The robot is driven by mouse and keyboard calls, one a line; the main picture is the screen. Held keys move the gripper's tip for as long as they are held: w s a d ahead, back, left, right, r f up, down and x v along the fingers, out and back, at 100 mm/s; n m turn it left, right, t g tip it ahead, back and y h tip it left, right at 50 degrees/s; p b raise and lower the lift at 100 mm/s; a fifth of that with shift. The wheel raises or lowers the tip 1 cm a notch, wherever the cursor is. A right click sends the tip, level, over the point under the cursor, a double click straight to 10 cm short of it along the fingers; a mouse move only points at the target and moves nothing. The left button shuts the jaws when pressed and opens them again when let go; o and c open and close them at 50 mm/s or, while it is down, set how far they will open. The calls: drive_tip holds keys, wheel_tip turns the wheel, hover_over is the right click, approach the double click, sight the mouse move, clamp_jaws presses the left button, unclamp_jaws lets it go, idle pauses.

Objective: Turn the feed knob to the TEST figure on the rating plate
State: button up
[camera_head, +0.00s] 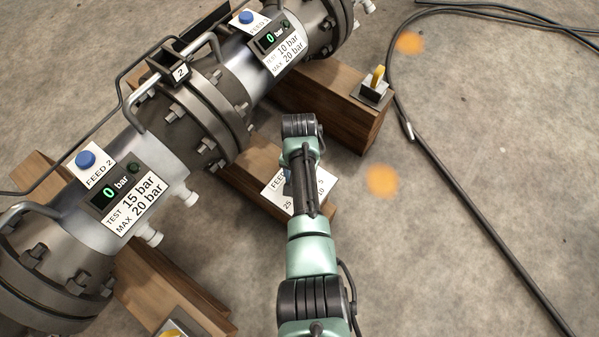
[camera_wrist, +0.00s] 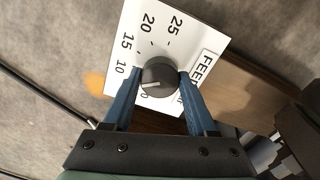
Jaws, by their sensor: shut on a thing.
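The feed knob (camera_wrist: 158,75) is dark grey and round, on a white dial plate (camera_wrist: 193,32) marked 10, 15, 20 and 25. Its pale pointer line points left, below the 10; the nearest mark there is hidden by a finger. My gripper (camera_wrist: 160,78) is shut on the knob, a blue finger on each side. In the head view my arm covers the knob and part of the dial plate (camera_head: 324,181); its FEED number is hidden. The FEED 2 rating plate (camera_head: 134,200) reads TEST 15 bar, MAX 20 bar. The farther rating plate (camera_head: 283,52) reads TEST 10 bar, MAX 20 bar.
Both displays read 0 bar. Blue buttons sit by the near plate (camera_head: 86,159) and the far plate (camera_head: 246,17). The flanged spool (camera_head: 178,137) rests on wooden blocks (camera_head: 335,92). A yellow-handled switch (camera_head: 377,76) stands on one block. A black hose (camera_head: 470,199) crosses open floor at right.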

drive_tip(key=shift+r+m+p, duration=0.1)
drive_tip(key=shift+m+p, duration=0.4)
drive_tip(key=shift+m, duration=0.9)
drive_tip(key=shift+w, duration=0.1)
drive_tip(key=o, duration=1.4)
drive_tip(key=shift+c, duration=0.2)
wheel_tip(320, 180, up, 13)
drive_tip(key=p, duration=0.7)
drive_tip(key=shift+p, duration=0.3)
